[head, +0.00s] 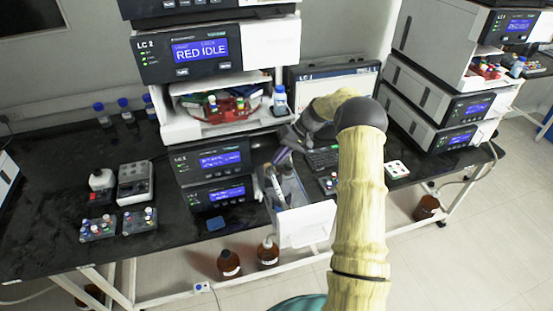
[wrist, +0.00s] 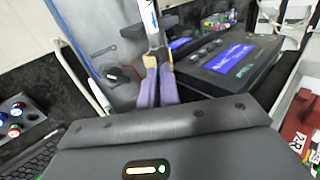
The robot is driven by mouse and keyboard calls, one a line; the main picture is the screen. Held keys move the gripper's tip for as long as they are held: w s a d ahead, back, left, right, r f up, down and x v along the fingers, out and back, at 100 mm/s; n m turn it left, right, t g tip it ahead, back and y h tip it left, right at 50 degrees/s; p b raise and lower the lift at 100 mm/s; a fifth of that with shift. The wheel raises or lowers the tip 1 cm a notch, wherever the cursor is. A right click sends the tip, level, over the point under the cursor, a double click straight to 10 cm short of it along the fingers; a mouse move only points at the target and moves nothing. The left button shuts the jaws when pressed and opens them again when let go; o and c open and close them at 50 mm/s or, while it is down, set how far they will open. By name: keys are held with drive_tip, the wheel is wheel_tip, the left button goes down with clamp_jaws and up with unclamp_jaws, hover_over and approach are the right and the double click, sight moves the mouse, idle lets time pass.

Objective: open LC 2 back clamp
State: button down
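The LC 2 stack (head: 205,165) stands left of centre in the head view. At its right side is an open column compartment with a white door panel (head: 305,224). Pale columns (head: 273,182) stand inside it. My gripper (head: 283,155) is over this compartment, pointing down. In the wrist view its two purple fingers (wrist: 159,75) are close together at the lower end of a white column with blue print (wrist: 152,22). I cannot tell whether they grip anything. A grey panel (wrist: 98,38) beside the fingers carries a dark bar and a dark knob. The back clamp cannot be made out clearly.
A laptop (head: 335,85) stands behind my arm. Vial racks (head: 140,221) and a small device (head: 135,182) sit at the left of the black bench. Another instrument stack (head: 425,95) stands at the right. Brown bottles (head: 229,263) stand below the bench.

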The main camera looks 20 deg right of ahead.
drive_tip(key=shift+d+f+y+b, duration=0.25)
drive_tip(key=shift+f+y+b, duration=0.1)
drive_tip(key=shift+y, duration=0.35)
drive_tip(key=c, duration=1.6)
unclamp_jaws()
drive_tip(key=shift+s, duration=0.15)
drive_tip(key=shift+r, duration=0.1)
